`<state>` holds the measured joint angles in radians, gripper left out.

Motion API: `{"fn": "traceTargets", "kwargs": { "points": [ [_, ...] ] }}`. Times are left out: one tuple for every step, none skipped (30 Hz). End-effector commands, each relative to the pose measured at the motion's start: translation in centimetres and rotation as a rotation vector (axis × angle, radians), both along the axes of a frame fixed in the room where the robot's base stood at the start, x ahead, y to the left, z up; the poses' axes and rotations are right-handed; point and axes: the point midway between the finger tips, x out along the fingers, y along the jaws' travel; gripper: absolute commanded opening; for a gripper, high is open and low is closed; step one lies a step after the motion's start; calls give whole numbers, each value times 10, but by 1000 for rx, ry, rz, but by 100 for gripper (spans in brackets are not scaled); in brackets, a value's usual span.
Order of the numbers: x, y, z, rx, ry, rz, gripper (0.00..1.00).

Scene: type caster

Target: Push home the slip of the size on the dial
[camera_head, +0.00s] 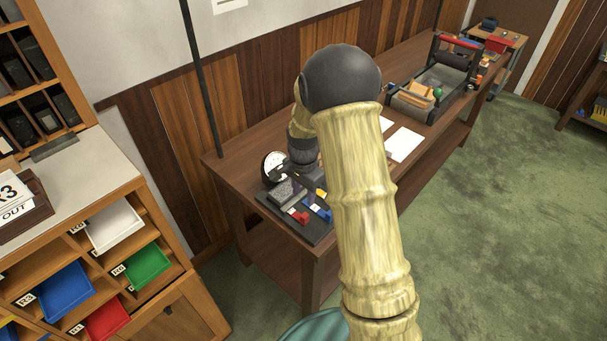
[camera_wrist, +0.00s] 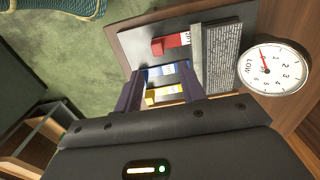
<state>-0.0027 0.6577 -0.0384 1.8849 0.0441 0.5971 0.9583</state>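A dark board (camera_head: 318,236) on the bench carries a red slip (camera_head: 299,216), a blue slip (camera_head: 325,214) and a yellow slip (camera_head: 321,193), each with a white label. In the wrist view the red slip (camera_wrist: 166,46), blue slip (camera_wrist: 158,71) and yellow slip (camera_wrist: 162,94) lie in a row beside a grey plate of small text (camera_wrist: 222,55). The white dial (camera_wrist: 275,68) has a red needle on its LOW side; the exact number is unclear. My gripper (camera_wrist: 161,68) is open, its fingers either side of the blue and yellow slips; contact is unclear.
A cabinet (camera_head: 90,205) with coloured trays is at left. The green floor (camera_head: 470,230) is clear at right. My arm hides part of the bench.

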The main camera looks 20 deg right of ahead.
Motion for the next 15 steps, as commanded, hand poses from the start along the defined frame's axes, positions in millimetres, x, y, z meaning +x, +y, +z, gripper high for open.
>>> {"fn": "traceTargets", "kwargs": {
  "points": [
    [1, 0, 11, 0, -6, 0, 40],
    [1, 0, 17, 0, -6, 0, 40],
    [1, 0, 25, 0, -7, 0, 40],
    [1, 0, 31, 0, -6, 0, 40],
    [1, 0, 37, 0, -7, 0, 40],
    [1, 0, 45, 0, -7, 0, 40],
    [1, 0, 50, 1, -7, 0, 40],
    [1, 0, 55, 0, -6, 0, 40],
    [1, 0, 61, 0, -6, 0, 40],
    [1, 0, 65, 0, -4, 0, 40],
    [1, 0, 68, 0, -6, 0, 40],
    [1, 0, 72, 0, -4, 0, 40],
    [1, 0, 74, 0, -4, 0, 40],
    [0, 0, 76, 0, -4, 0, 40],
    [0, 0, 77, 1, -3, 0, 40]
  ]
}}
